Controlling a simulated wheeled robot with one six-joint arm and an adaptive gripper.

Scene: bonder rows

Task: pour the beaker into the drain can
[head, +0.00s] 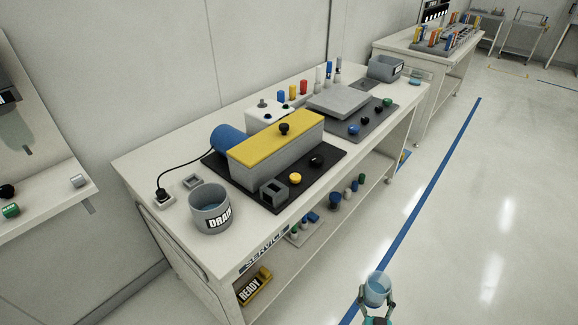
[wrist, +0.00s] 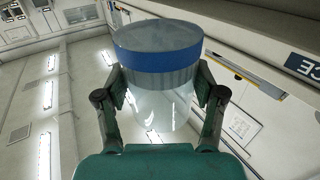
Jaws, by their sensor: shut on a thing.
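The beaker (head: 377,287) is see-through with a blue tint and is held at the bottom of the head view, off the table's front side over the floor. My gripper (head: 377,302) is shut on it. In the wrist view the beaker (wrist: 157,75) fills the middle between the two fingers of my gripper (wrist: 158,108), with a blue band around it. The drain can (head: 210,210) is a grey open can with a DRAIN label and bluish liquid inside. It stands upright on the near left end of the table, well left of my gripper.
The white service table (head: 140,160) holds a yellow-topped box (head: 278,135), a blue cylinder (head: 230,140), a small grey holder (head: 274,190) and several knobs. A black plug (head: 159,194) and cable lie near the can. The floor right of the table is clear.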

